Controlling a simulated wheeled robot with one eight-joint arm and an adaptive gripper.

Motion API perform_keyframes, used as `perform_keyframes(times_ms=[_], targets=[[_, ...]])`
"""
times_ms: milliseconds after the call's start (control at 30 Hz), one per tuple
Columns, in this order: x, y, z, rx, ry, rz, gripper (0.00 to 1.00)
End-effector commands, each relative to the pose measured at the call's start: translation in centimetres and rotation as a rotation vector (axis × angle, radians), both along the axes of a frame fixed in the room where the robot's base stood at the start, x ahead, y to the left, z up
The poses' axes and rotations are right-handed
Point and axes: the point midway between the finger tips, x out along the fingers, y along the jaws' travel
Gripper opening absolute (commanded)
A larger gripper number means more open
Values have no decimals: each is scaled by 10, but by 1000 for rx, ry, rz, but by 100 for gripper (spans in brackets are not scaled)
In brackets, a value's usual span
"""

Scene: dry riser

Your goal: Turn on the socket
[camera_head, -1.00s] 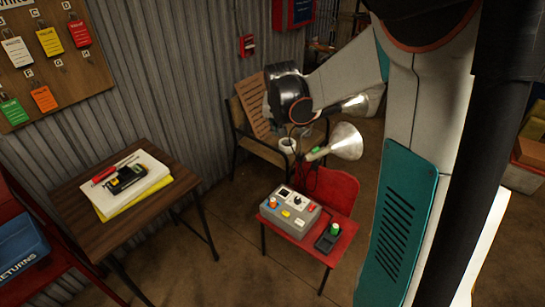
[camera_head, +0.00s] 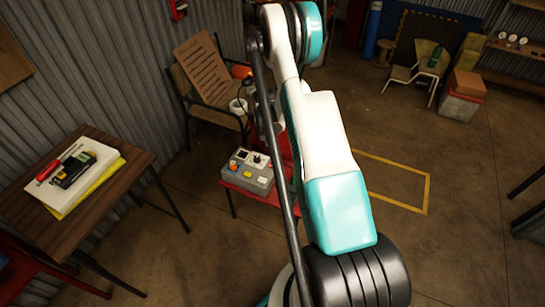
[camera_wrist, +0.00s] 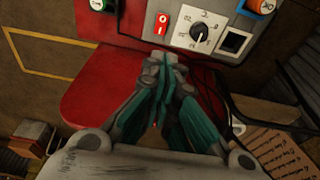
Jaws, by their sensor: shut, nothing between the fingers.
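A grey control box (camera_head: 247,170) sits on a small red table (camera_head: 262,197) in the head view. In the wrist view, the box (camera_wrist: 180,38) shows a red rocker switch (camera_wrist: 161,24), a white dial plate with a black knob (camera_wrist: 200,33), a dark square window (camera_wrist: 233,41) and an orange button (camera_wrist: 262,5). I cannot tell which part is the socket. My gripper (camera_wrist: 169,62) is shut and empty, its tips just short of the box edge below the rocker; contact is unclear. In the head view my arm hides it.
A wooden chair (camera_head: 200,68) with a white mug (camera_head: 238,106) stands behind the red table. A wooden table (camera_head: 110,195) with papers and a black device (camera_head: 76,170) is at left. Dark cables (camera_wrist: 232,90) lie by the gripper. Open floor (camera_head: 440,240) is at right.

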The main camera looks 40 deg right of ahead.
Motion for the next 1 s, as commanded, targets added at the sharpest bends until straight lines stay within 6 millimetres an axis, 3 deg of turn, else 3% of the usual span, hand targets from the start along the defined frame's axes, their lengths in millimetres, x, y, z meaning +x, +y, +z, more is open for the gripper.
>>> perform_keyframes(times_ms=[267, 800, 1000], targets=[[-2, -5, -28, 3, 5, -10, 0], [6, -23, -125, 4, 4, -9, 0], [7, -26, -141, 4, 4, -9, 0]])
